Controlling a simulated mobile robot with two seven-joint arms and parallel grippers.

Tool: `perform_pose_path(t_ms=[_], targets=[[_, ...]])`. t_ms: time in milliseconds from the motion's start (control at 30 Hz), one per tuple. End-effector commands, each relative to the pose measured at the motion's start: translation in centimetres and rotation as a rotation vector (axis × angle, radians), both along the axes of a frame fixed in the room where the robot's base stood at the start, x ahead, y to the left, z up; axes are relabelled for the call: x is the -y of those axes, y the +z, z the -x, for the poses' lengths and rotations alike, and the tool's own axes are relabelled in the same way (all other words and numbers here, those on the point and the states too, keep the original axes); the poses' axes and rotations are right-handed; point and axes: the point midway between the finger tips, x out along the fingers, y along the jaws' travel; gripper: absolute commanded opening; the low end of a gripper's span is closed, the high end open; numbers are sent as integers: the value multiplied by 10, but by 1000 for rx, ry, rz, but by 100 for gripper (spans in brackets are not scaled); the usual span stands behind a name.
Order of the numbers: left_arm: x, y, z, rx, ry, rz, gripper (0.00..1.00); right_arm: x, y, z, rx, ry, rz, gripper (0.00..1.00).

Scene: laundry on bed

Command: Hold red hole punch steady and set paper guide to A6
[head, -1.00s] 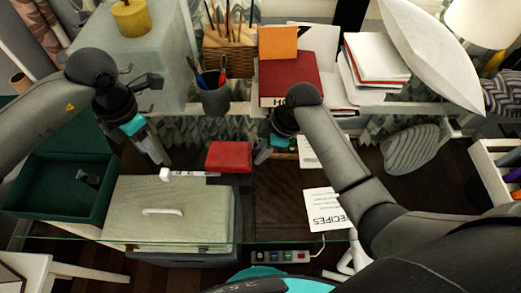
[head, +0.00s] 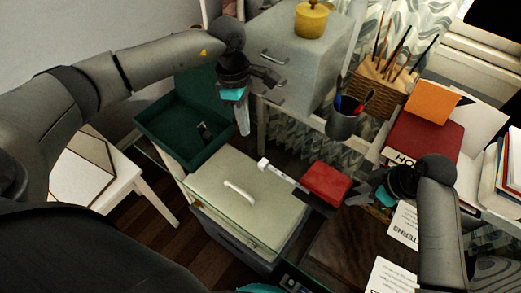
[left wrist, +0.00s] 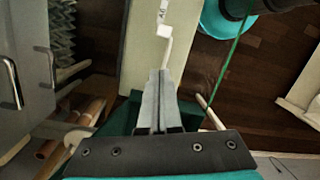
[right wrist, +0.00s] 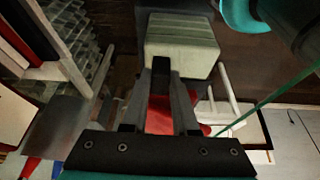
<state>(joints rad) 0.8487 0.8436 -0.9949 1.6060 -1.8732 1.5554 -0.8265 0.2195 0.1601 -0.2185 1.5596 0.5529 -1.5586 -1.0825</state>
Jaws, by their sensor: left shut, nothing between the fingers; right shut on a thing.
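The red hole punch (head: 327,183) has a red top and a dark base. Its pale paper guide (head: 283,176) sticks out to the left, with a white end piece (head: 263,163); these also show in the left wrist view, the end piece (left wrist: 164,31) just beyond the fingertips. My left gripper (head: 244,132) is shut and empty, above and apart from the guide's end. My right gripper (head: 357,198) is shut on the punch's right side; the right wrist view shows the red part (right wrist: 160,115) between its fingers.
An open green box (head: 205,156) is at the left. A pen cup (head: 342,124), a wooden brush holder (head: 379,84) and a red book (head: 424,137) stand behind. Printed sheets (head: 392,277) lie at the right.

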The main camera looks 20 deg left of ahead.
Motion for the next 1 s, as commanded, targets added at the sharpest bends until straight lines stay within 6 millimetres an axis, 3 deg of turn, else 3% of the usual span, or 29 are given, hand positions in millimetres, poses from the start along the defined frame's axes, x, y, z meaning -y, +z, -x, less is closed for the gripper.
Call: perform_pose_path(t_ms=[300,567,767,1000], targets=[[-30,4,-7,53,-275,96,0,0,0,0,1,0,-1,0],[-35,1,-9,76,-353,122,0,0,0,0,1,0,-2,0],[-28,-27,-6,74,-357,124,0,-1,0,0,1,0,-2,0],[-15,-78,-3,73,-356,124,0,-1,0,0,2,1,-2,0]])
